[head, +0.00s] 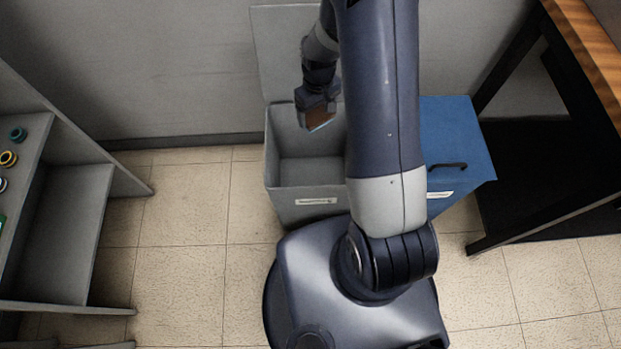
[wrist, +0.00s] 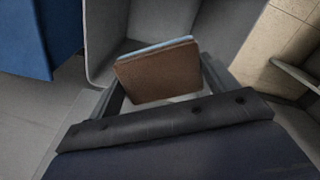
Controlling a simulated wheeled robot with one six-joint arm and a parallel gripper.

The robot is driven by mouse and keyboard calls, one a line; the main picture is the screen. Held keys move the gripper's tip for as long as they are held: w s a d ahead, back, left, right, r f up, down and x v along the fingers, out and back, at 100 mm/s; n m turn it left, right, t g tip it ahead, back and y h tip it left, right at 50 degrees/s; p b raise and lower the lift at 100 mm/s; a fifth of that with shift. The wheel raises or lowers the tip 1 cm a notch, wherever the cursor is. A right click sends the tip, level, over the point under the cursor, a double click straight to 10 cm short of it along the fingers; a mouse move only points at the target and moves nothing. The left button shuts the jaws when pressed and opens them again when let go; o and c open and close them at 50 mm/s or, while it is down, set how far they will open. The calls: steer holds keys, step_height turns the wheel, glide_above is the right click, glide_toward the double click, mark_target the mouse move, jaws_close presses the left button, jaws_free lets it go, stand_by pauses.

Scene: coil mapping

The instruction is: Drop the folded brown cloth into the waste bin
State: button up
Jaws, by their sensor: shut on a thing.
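My gripper (head: 318,112) is shut on the folded brown cloth (head: 322,121), which hangs over the open grey bin (head: 291,190) in the head view. In the wrist view the cloth (wrist: 160,74) sits between the fingers of my gripper (wrist: 160,80), with a pale blue edge along its top. The grey bin's inside (wrist: 215,25) shows behind the cloth. The bin's lid stands open against the wall. My arm hides the bin's right side in the head view.
A blue bin (head: 460,140) with a closed lid and black handle stands right of the grey one. A grey shelf (head: 65,230) with several coloured rings is at the left. A wood-topped table (head: 590,45) with black legs is at the right. Tiled floor at left is clear.

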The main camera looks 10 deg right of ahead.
steer(key=shift+n, duration=0.7)
steer(key=shift+w+f+b, duration=0.2)
steer(key=shift+f+b, duration=2)
steer(key=shift+b, duration=1.45)
step_height(320, 180, down, 6)
steer(key=b, duration=0.4)
steer(key=shift+b, duration=0.3)
steer(key=shift+r, duration=0.1)
steer(key=o, duration=0.9)
step_height(320, 180, up, 11)
steer(key=p, duration=0.3)
